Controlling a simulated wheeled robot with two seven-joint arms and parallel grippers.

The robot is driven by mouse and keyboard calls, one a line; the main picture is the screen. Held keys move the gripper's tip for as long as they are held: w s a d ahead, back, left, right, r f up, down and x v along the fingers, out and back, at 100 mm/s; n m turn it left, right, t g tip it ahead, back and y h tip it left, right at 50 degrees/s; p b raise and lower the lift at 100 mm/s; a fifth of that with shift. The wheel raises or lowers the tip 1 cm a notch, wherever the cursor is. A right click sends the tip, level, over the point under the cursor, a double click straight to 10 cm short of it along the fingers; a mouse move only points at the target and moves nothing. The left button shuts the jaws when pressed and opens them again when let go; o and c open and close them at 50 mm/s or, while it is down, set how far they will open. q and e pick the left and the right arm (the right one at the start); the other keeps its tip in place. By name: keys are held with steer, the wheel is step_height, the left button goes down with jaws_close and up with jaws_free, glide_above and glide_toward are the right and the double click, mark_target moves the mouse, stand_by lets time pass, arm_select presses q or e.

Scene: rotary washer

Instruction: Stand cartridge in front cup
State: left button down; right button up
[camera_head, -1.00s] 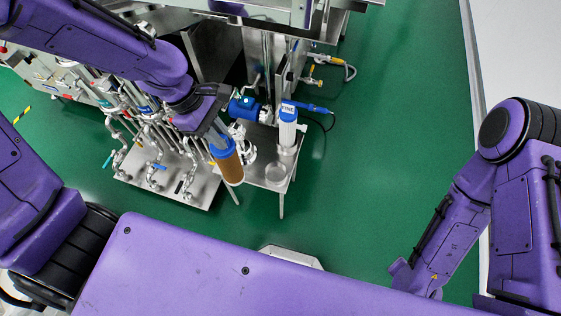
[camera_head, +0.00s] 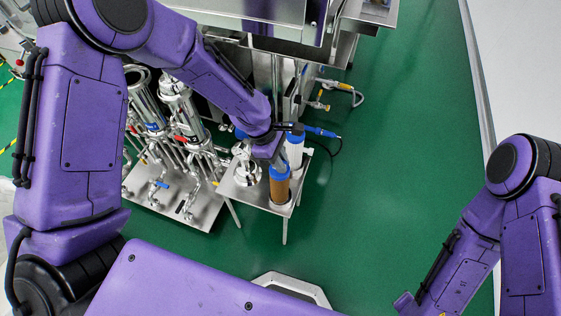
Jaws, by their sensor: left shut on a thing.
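A brown cartridge with a blue top (camera_head: 279,189) stands about upright at the front of the small steel table (camera_head: 240,192). My left gripper (camera_head: 277,164) is shut on it at its blue top end. The cartridge's lower end overlaps the front cup (camera_head: 281,207), a short metal cup at the table's front right. I cannot tell whether that end is inside the cup or just above it. A white cartridge with a blue top (camera_head: 295,147) stands upright right behind, partly hidden by my left gripper. My right arm is at the right, but its gripper is out of view.
A metal fitting (camera_head: 245,168) stands on the table left of the cartridges. A steel skid (camera_head: 170,208) with pipes and valves is farther left. A blue tool with a cable (camera_head: 322,132) is behind at the right. The green floor (camera_head: 385,170) to the right is clear.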

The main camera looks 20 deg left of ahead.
arm_select(q)
steer(key=c, duration=1.1)
jaws_free()
steer(key=p+v, duration=0.2)
steer(key=v, duration=1)
steer(key=s+a+f+m+t+y, duration=0.1)
steer(key=s+a+f+m+y, duration=0.2)
steer(key=f, duration=0.6)
steer(key=s+a+f+y, duration=0.1)
steer(key=s+a+f, duration=0.1)
steer(key=s+f, duration=0.5)
steer(key=s+a+f+m+y, duration=0.1)
steer(key=s+a+f+m, duration=0.1)
steer(key=s, duration=0.2)
steer(key=s+a+f+m+t+y, duration=0.1)
steer(key=s+a+f+m, duration=0.1)
steer(key=s, duration=0.3)
steer(key=s+a+f+m+t+y, duration=0.1)
steer(key=s+a+f+m+y, duration=0.1)
steer(key=s, duration=0.3)
steer(key=shift+a+f+m, duration=0.4)
steer(key=shift+a+m, duration=0.3)
steer(key=shift+m, duration=0.2)
